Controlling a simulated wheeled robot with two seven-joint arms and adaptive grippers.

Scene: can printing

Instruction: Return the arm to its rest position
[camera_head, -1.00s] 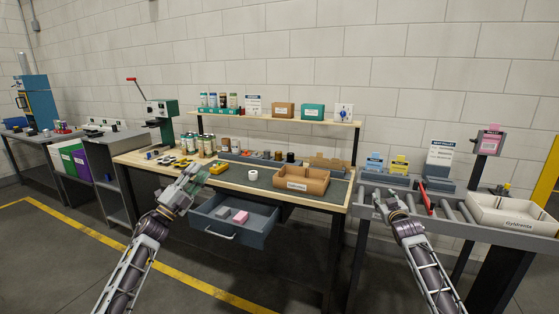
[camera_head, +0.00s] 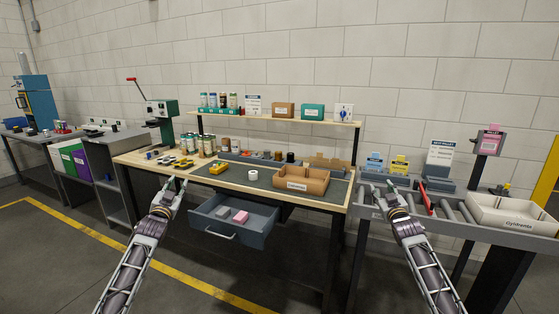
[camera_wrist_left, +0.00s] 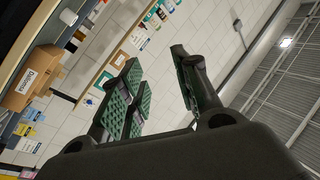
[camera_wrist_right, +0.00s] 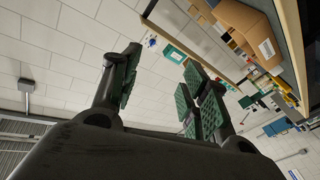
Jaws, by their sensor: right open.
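My left arm comes in from the left in the head view. Its gripper (camera_head: 175,184) is raised in front of the bench's left front edge, with nothing in it. In the left wrist view its green-padded fingers (camera_wrist_left: 155,95) stand wide apart with only wall and shelf behind them. My right gripper (camera_head: 384,194) is held in front of the roller conveyor at the right. In the right wrist view its fingers (camera_wrist_right: 155,92) are spread and empty. Neither gripper visibly holds anything.
The workbench (camera_head: 135,161) carries cans, a yellow item (camera_head: 217,168), a white roll (camera_head: 253,176) and a cardboard tray (camera_head: 318,181). A grey drawer (camera_head: 257,235) stands open below its front edge. A white crate (camera_head: 490,222) sits on the conveyor (camera_head: 455,213). Floor in front is clear.

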